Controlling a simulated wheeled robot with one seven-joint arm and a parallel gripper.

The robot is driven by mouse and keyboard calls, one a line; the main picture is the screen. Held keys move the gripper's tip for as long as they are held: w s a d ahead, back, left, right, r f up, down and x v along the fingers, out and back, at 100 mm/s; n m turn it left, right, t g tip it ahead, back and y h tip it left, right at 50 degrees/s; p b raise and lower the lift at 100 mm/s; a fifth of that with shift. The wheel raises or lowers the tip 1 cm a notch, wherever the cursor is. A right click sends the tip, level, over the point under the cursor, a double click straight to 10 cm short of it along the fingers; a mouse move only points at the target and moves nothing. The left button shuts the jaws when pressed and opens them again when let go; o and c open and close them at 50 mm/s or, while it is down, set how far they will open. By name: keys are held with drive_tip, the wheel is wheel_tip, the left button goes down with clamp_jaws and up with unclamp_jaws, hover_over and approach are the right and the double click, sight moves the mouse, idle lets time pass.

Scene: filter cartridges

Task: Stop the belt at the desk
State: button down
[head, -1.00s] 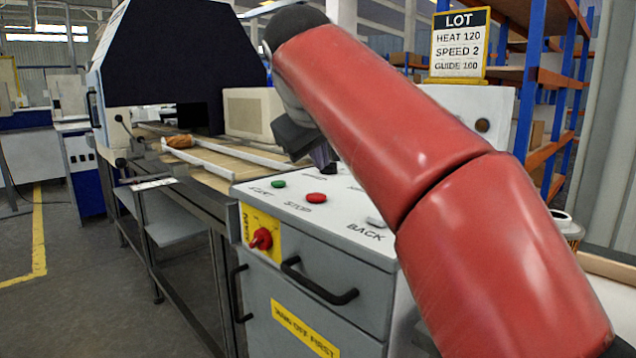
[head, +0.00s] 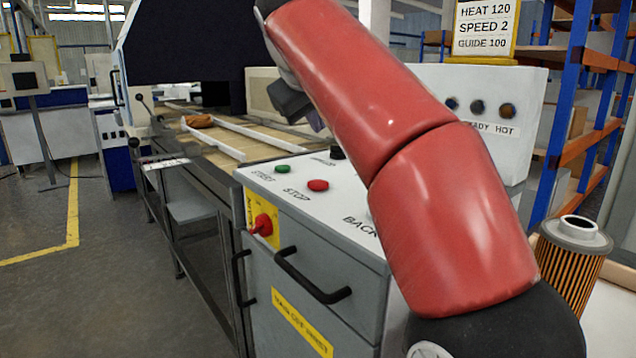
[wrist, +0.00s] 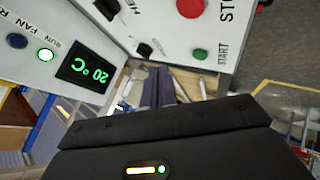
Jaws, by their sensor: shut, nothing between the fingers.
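The red STOP button (head: 318,185) sits on the sloping grey desk top (head: 300,210), beside the green START button (head: 282,169). In the wrist view the red button (wrist: 190,8) is at the top edge and the green one (wrist: 199,54) below it. The belt (head: 240,137) runs behind the desk between white guide rails, with an orange-brown item (head: 198,121) on it. My gripper (head: 316,122) is up behind the STOP button, partly hidden by my red arm. Its dark fingers (wrist: 157,87) are together and empty, apart from both buttons.
A red rotary switch (head: 263,225) is on the desk's yellow front plate. A lamp panel (head: 480,105) and lot sign (head: 484,28) stand behind. A pleated filter cartridge (head: 573,255) stands at right.

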sight(317, 185)
wheel_tip(317, 185, down, 8)
drive_tip(key=b, duration=0.3)
drive_tip(key=shift+r+b, duration=0.25)
drive_tip(key=shift+b, duration=0.1)
drive_tip(key=shift+f, duration=0.1)
idle(1.6)
drive_tip(key=shift+f, duration=0.3)
drive_tip(key=shift+f+b, duration=0.45)
drive_tip(key=shift+b, duration=0.05)
idle(0.6)
drive_tip(key=shift+r, duration=0.1)
drive_tip(key=shift+r+p, duration=0.75)
drive_tip(key=shift+p, duration=0.25)
wheel_tip(317, 185, up, 3)
drive_tip(key=p, duration=0.3)
drive_tip(key=shift+r, duration=1)
